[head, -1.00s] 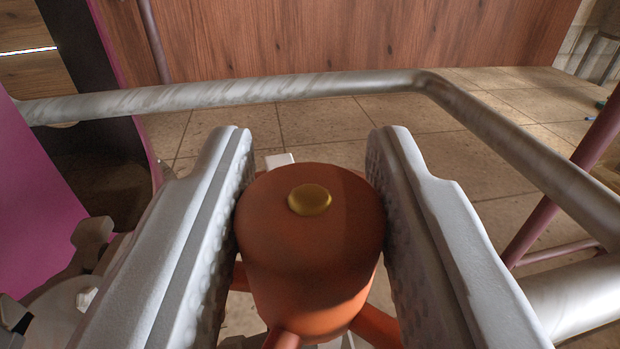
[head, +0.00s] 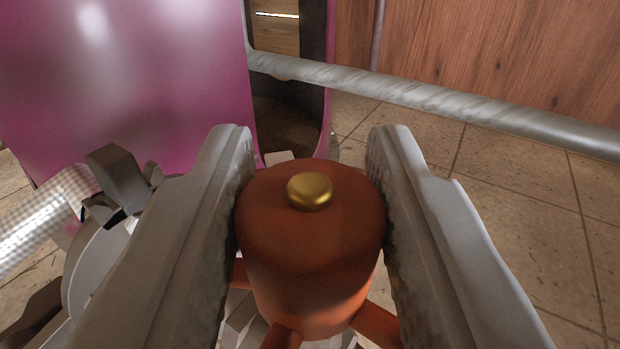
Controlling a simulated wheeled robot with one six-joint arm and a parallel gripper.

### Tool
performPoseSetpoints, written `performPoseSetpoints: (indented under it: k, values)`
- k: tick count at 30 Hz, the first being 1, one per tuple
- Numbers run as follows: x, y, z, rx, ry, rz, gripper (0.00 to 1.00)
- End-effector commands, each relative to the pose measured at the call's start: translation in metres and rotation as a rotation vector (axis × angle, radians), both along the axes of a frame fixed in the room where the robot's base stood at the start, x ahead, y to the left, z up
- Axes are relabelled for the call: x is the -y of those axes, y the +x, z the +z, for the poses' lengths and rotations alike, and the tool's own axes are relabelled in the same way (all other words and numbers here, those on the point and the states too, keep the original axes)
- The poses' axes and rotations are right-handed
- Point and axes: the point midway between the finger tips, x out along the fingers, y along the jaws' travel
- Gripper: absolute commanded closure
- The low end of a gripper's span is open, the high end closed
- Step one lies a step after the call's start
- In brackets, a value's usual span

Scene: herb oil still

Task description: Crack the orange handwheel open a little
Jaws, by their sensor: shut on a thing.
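The orange handwheel (head: 310,265) fills the lower middle of the head view. It has a thick round hub with a brass cap (head: 309,190) on top, and orange spokes show below the hub. My gripper (head: 311,190) is shut on the hub, with one grey textured jaw pressed against its left side and one against its right. The wheel's rim and most of what lies beneath it are hidden or out of frame.
A glossy magenta vessel (head: 120,80) stands at the left and behind. A grey pipe (head: 430,97) runs across behind the gripper to the right. Grey metal fittings (head: 110,245) sit close at the lower left. Tiled floor (head: 520,200) and a wooden panel (head: 480,50) lie beyond.

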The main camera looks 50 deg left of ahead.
Motion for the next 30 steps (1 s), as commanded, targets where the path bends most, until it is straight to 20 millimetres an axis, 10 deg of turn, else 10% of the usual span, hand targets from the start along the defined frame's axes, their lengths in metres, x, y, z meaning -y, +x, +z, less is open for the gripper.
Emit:
performPoseSetpoints:
  k: [21, 22, 25, 30]
  values:
    - [0.0005, 0.0002, 0.0008, 0.001, 0.0, 0.067, 0.91]
    - [0.0005, 0.0002, 0.0008, 0.001, 0.0, 0.067, 0.66]
    - [0.0004, 0.0002, 0.0008, 0.001, 0.0, 0.068, 0.48]
    - [0.0003, 0.0002, 0.0006, 0.001, 0.0, 0.068, 0.48]
